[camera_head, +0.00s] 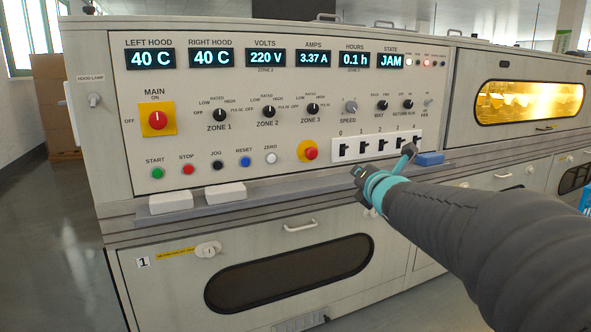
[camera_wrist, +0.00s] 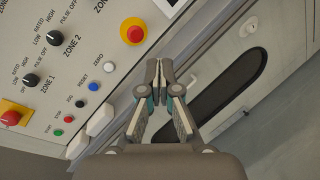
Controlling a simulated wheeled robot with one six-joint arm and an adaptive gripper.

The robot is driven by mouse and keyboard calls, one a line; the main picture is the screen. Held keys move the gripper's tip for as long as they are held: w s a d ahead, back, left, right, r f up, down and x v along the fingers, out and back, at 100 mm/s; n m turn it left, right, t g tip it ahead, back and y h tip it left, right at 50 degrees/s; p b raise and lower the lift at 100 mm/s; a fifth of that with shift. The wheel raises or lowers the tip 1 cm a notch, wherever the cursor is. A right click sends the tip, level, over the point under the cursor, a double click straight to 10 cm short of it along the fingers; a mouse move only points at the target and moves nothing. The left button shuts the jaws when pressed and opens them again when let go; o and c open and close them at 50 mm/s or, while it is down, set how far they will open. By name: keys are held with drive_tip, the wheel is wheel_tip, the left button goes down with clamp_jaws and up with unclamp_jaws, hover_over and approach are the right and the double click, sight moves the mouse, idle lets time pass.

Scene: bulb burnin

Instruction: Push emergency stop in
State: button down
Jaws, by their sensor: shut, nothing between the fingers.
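In the head view, my arm comes in from the right, and the gripper (camera_head: 362,176) is in front of the panel's lower edge, right of the button. Whether the button is in or out cannot be told.
A red MAIN knob (camera_head: 157,120) on a yellow plate is at the panel's left. Several small buttons (camera_head: 216,166) line its bottom. Two white blocks (camera_head: 226,193) and a blue block (camera_head: 430,159) lie on the ledge. The state display (camera_head: 390,61) reads JAM.

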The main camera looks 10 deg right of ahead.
sight(313, 155)
drive_tip(key=w+a+f+n+y+b, duration=0.1)
drive_tip(key=w+n+y, duration=0.4)
drive_tip(key=n, duration=0.6)
drive_tip(key=shift+w+a+f+t+b, duration=0.35)
drive_tip(key=shift+a+f+t+b, duration=0.1)
drive_tip(key=shift+a, duration=0.2)
drive_tip(key=shift+w, duration=0.1)
drive_tip(key=p+x, duration=0.1)
drive_tip(key=x, duration=1.2)
drive_tip(key=shift+w+a+p, duration=0.2)
drive_tip(key=shift+w+p, duration=0.15)
drive_tip(key=shift+p, duration=0.05)
